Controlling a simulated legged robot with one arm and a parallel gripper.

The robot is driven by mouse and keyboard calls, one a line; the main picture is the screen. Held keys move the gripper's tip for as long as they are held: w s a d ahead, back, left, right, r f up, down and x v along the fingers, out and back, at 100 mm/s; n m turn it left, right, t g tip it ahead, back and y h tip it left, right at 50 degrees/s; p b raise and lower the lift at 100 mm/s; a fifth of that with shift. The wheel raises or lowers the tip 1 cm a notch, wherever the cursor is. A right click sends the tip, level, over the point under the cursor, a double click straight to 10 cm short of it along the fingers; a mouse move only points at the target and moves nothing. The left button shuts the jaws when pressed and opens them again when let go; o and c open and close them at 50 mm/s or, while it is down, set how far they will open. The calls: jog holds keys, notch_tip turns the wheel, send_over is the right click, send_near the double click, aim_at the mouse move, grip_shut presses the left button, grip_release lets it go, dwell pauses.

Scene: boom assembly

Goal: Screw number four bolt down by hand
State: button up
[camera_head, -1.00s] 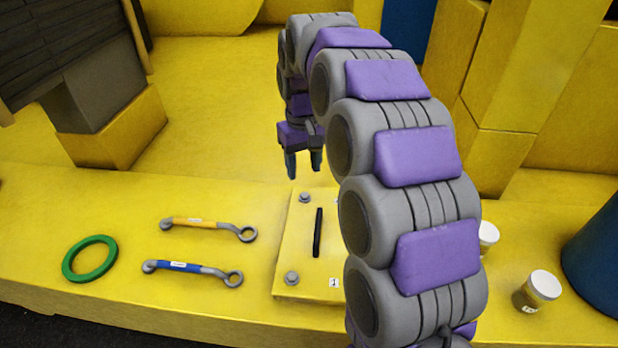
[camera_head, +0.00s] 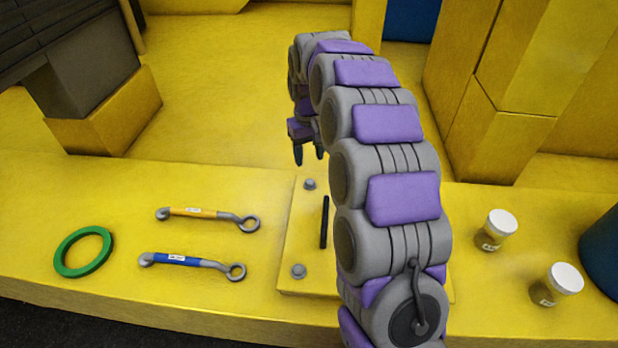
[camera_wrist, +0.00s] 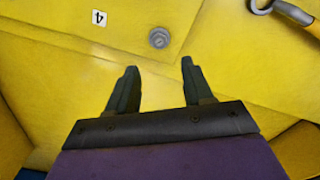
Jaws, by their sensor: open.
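The number four bolt (camera_wrist: 159,38) is a grey bolt at a corner of the yellow plate (camera_wrist: 140,12) in the wrist view, near a white label marked 4 (camera_wrist: 99,18). In the head view this appears to be the far left bolt (camera_head: 309,184) of the plate (camera_head: 300,225). My gripper (camera_head: 309,157) is open and empty, just beyond that bolt in the picture. In the wrist view my gripper (camera_wrist: 158,66) has its two fingers apart, with the bolt ahead of the gap between the tips. The fingers do not enclose the bolt. The plate's right side is hidden behind my arm.
A second bolt (camera_head: 298,271) and a black handle (camera_head: 324,222) are on the plate. An orange wrench (camera_head: 205,215), a blue wrench (camera_head: 190,263) and a green ring (camera_head: 84,252) lie left. Two white-lidded jars (camera_head: 496,232) (camera_head: 556,284) stand right. A yellow block (camera_head: 104,120) stands back left.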

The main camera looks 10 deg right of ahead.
aim_at(309, 180)
notch_tip(309, 180, down, 8)
jog(key=shift+f+b, duration=0.15)
jog(key=shift+b, duration=0.7)
jog(key=shift+c, duration=0.4)
grip_shut()
